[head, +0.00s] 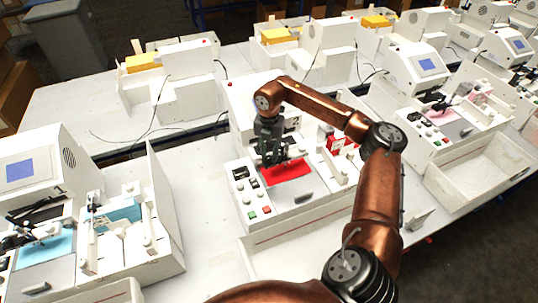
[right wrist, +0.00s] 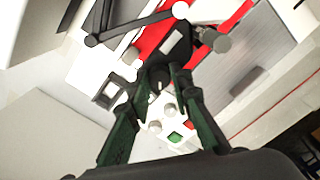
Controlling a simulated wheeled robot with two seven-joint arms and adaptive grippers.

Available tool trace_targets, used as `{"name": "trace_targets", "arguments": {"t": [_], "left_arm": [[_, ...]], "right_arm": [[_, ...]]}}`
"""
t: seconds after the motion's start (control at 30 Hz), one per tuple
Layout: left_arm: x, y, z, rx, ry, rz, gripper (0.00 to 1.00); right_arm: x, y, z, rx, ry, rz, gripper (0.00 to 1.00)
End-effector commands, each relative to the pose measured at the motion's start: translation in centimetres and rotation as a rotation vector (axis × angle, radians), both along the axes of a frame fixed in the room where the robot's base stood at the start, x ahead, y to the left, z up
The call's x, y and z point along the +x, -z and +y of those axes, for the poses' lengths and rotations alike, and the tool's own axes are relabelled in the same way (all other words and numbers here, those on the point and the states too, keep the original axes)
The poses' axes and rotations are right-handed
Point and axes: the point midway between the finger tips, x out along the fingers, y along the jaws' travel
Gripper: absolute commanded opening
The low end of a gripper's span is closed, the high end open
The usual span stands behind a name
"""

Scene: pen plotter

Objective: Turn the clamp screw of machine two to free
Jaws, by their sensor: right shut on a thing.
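Machine two (head: 240,163), a white plotter with a red sheet (head: 287,172) on its bed, stands at the centre of the head view. My right gripper (head: 272,158) reaches down over its pen carriage from above. In the right wrist view my right gripper (right wrist: 158,78) has its fingers closed together on a small dark part with a pale mark, which I take for the clamp screw (right wrist: 157,85). The fingers hide most of it, so its turn angle cannot be read. My left gripper is not in view.
Dark linkage bars (right wrist: 130,27) and a grey cylinder (right wrist: 216,41) lie close beyond the fingertips. Machine two's buttons (head: 252,212) are at its front left. Machine one (head: 50,170) stands left, another plotter (head: 420,65) right. Bare table (head: 205,205) lies left of machine two.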

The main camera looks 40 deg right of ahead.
Motion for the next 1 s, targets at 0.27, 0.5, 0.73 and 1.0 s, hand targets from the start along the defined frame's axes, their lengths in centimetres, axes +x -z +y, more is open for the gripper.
{"name": "trace_targets", "arguments": {"t": [0.27,0.5,0.73,1.0], "left_arm": [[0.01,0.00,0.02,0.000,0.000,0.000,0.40],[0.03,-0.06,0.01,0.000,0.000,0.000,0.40],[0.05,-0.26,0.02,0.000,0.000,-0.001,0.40],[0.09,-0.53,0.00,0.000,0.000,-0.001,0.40]], "right_arm": [[0.00,-0.02,-0.02,0.000,0.000,0.000,0.00],[0.00,-0.05,-0.04,0.000,-0.032,0.000,0.00],[0.02,-0.11,-0.04,-0.001,-0.153,-0.001,0.00],[0.05,-0.14,-0.02,0.000,-0.392,-0.001,0.00]]}}
